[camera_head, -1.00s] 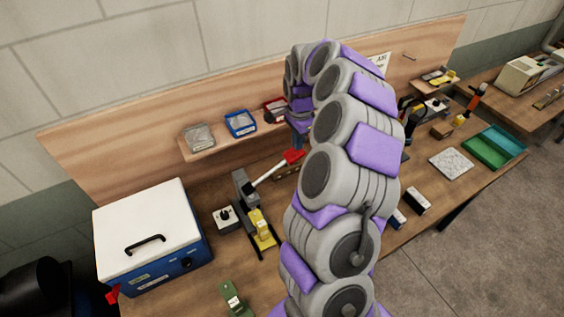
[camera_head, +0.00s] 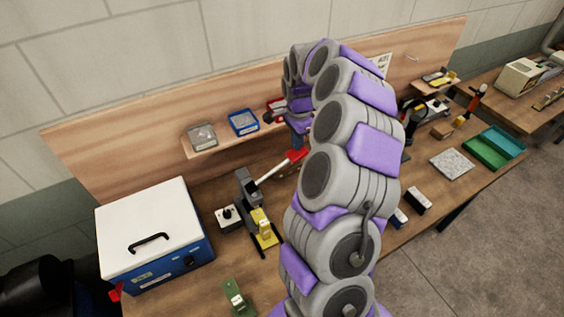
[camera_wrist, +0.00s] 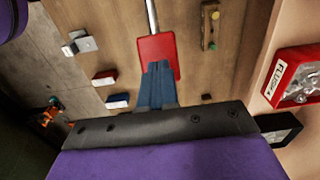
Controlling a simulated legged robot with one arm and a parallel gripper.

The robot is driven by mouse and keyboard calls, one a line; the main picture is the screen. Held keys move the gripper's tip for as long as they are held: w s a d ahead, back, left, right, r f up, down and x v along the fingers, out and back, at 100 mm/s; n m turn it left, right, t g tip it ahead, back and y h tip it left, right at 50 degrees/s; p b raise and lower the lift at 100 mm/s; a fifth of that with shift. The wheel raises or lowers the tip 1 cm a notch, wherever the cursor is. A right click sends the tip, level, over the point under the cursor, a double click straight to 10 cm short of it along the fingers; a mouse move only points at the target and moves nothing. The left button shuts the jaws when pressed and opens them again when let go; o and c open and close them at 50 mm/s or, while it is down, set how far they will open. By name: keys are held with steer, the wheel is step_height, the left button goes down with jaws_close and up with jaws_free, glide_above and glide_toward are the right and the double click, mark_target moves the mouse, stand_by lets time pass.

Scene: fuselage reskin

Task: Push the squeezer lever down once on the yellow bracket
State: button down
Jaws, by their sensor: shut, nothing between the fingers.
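The squeezer is a dark grey press (camera_head: 247,189) on the bench in the head view. Its pale lever (camera_head: 274,170) slopes up to the right to a red grip (camera_head: 297,156). The yellow bracket (camera_head: 263,230) sits at the front of the press. In the wrist view the red grip (camera_wrist: 155,50) lies just behind the blue fingertips of my gripper (camera_wrist: 158,70). The fingers are shut and overlap the grip in the picture; I cannot tell whether they touch it. In the head view my gripper (camera_head: 297,140) is just above the grip, partly hidden by my arm.
A white and blue box (camera_head: 150,235) stands left of the press. A small black-and-white switch box (camera_head: 228,216) is beside it. A shelf behind holds a blue bin (camera_head: 243,122) and a red bin (camera_wrist: 297,78). A green part (camera_head: 238,298) lies in front.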

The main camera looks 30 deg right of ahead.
mark_target(295, 153)
steer(key=shift+a, duration=0.5)
steer(key=shift+f, duration=0.3)
steer(key=shift+d+f+b, duration=0.45)
steer(key=shift+f, duration=0.2)
steer(key=shift+d+f+b, duration=0.4)
steer(key=shift+d+f, duration=0.05)
steer(key=shift+f, duration=0.2)
steer(key=shift+a+f+b, duration=0.45)
steer(key=shift+a+f, duration=0.2)
steer(key=shift+f, duration=0.6)
steer(key=shift+d+f+b, duration=0.2)
steer(key=shift+f+b, duration=0.1)
steer(key=shift+f, duration=0.2)
steer(key=shift+d+f+b, duration=0.15)
steer(key=shift+f+b, duration=0.15)
steer(key=shift+f, duration=0.15)
steer(key=shift+a+r+p, duration=0.1)
steer(key=shift+r+p, duration=0.8)
steer(key=shift+r, duration=5.3)
steer(key=c, duration=1.8)
jaws_free()
